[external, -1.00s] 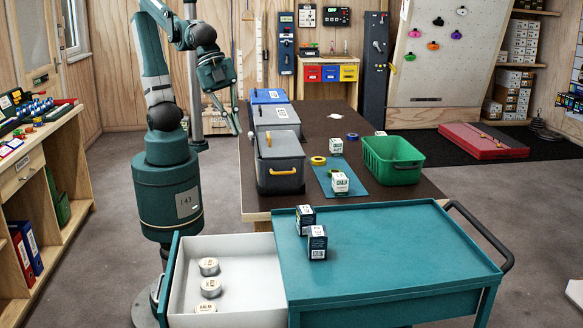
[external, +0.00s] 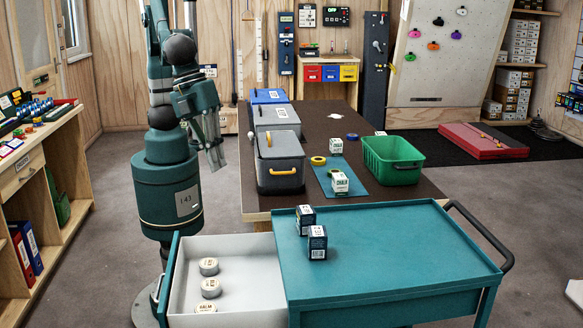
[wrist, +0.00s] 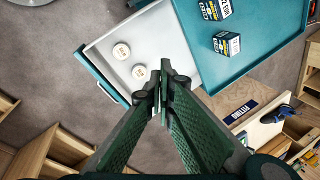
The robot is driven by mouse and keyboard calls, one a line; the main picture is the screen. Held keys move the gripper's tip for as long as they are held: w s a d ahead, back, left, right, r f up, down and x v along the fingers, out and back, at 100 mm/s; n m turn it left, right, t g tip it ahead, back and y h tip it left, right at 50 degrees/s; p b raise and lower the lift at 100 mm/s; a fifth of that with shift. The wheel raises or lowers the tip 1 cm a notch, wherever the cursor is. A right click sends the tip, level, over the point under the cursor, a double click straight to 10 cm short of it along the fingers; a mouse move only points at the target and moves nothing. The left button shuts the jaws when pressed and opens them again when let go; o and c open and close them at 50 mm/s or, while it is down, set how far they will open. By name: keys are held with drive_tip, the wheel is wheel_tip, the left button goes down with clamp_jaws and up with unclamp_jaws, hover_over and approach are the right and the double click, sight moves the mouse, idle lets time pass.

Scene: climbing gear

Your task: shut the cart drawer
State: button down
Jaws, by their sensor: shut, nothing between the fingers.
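The cart drawer (external: 236,265) stands pulled out to the left of the teal cart (external: 400,250), its white inside showing. Several round tins (external: 209,267) lie in it along its left side. The drawer also shows in the wrist view (wrist: 172,38), with two tins (wrist: 139,71) visible. My gripper (external: 218,155) is shut and empty, pointing down, above and behind the drawer in the external view and apart from it. In the wrist view its fingertips (wrist: 161,92) meet and overlap the drawer's near edge in the picture.
Two dark boxes (external: 317,243) stand on the cart top near its left edge. The dark table (external: 310,118) behind holds grey bins (external: 280,162), a green bin (external: 392,160) and chalk boxes (external: 340,183). A wooden shelf (external: 40,175) is at left.

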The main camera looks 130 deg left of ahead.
drive_tip(key=d+f+m+y, duration=0.1)
drive_tip(key=d+f+m, duration=0.3)
drive_tip(key=d, duration=0.7)
drive_tip(key=s+d+f+m, duration=0.1)
drive_tip(key=d+f+m, duration=0.3)
drive_tip(key=d+f, duration=0.5)
drive_tip(key=s+d+f+m+y+p, duration=0.1)
drive_tip(key=d+f+m, duration=0.3)
drive_tip(key=d, duration=1.1)
wheel_tip(320, 180, down, 3)
drive_tip(key=shift+r+g+y, duration=0.15)
drive_tip(key=shift+g+y, duration=0.15)
drive_tip(key=shift+w, duration=0.1)
drive_tip(key=w+a+f+b, duration=0.3)
drive_tip(key=w+a+f, duration=0.2)
drive_tip(key=f, duration=0.4)
drive_tip(key=shift+w+a, duration=0.2)
drive_tip(key=shift+f, duration=0.15)
